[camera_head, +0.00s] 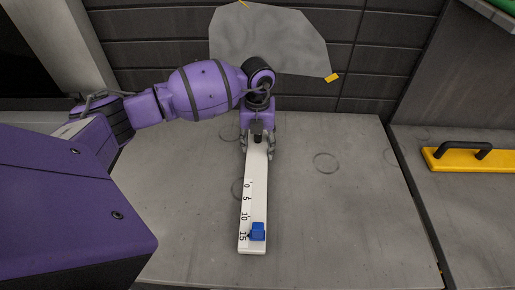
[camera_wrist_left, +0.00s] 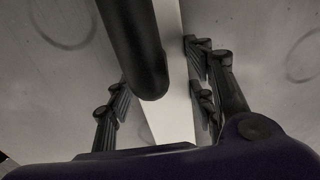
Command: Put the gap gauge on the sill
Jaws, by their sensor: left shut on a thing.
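The gap gauge (camera_head: 255,200) is a long white bar with marks from 0 to 15 and a blue slider (camera_head: 257,231) near its front end. It points toward me over the grey surface (camera_head: 330,215); I cannot tell whether it touches it. My left gripper (camera_head: 258,153) is shut on its far end. In the left wrist view, the white bar (camera_wrist_left: 172,115) runs between the fingers (camera_wrist_left: 160,105), with a dark rounded rod in front of it. I cannot tell which surface is the sill. My right gripper is out of view.
A yellow tool with a black handle (camera_head: 475,160) lies on the separate grey surface at the right. A grey sheet (camera_head: 300,45) with yellow tabs is on the dark slatted wall behind my gripper. The grey surface right of the gauge is clear, with faint ring marks.

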